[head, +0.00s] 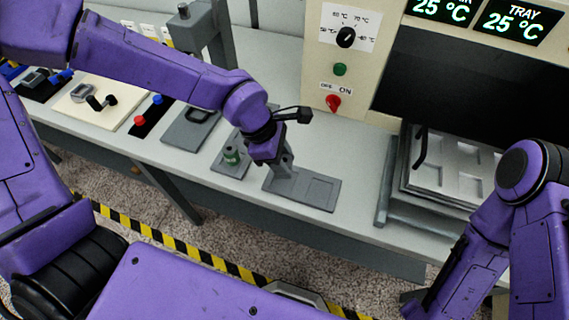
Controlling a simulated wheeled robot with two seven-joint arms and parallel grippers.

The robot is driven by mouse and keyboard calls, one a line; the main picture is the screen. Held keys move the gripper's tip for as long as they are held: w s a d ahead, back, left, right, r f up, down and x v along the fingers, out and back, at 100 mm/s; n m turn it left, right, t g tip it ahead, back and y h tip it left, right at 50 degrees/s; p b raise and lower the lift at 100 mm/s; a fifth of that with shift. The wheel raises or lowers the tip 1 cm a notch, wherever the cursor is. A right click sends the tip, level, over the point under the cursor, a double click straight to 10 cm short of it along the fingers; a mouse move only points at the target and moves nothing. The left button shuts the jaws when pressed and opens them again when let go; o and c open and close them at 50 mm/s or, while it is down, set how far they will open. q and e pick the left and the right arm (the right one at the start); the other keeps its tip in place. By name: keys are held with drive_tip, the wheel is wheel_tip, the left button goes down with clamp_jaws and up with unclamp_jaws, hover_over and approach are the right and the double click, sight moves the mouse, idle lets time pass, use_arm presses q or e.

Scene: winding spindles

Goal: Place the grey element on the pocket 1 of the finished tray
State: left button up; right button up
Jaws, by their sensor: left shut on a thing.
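My left gripper (283,170) points down over the left part of a flat grey tray (323,190) on the bench. It is shut on a small grey element, which is mostly hidden by the fingers and blends with the tray. I cannot tell whether the element touches the tray. The right part of the tray shows an empty rectangular pocket; the left part is partly covered by my gripper. No label shows which pocket is pocket 1. My right arm comes in at the right, with its gripper out of view.
A green-topped part (231,155) stands on a grey plate left of my gripper. A grey fixture (190,130) lies further left. At the right, a metal tray (455,165) with several recesses sits below the dark oven opening. The bench between is clear.

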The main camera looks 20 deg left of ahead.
use_arm(q)
drive_tip(key=shift+f, duration=1.65)
drive_tip(key=shift+f, duration=0.1)
drive_tip(key=o, duration=1.1)
drive_tip(key=shift+r, duration=0.35)
drive_tip(key=v, duration=1.1)
drive_tip(key=shift+a+r, duration=0.15)
drive_tip(key=shift+r, duration=0.15)
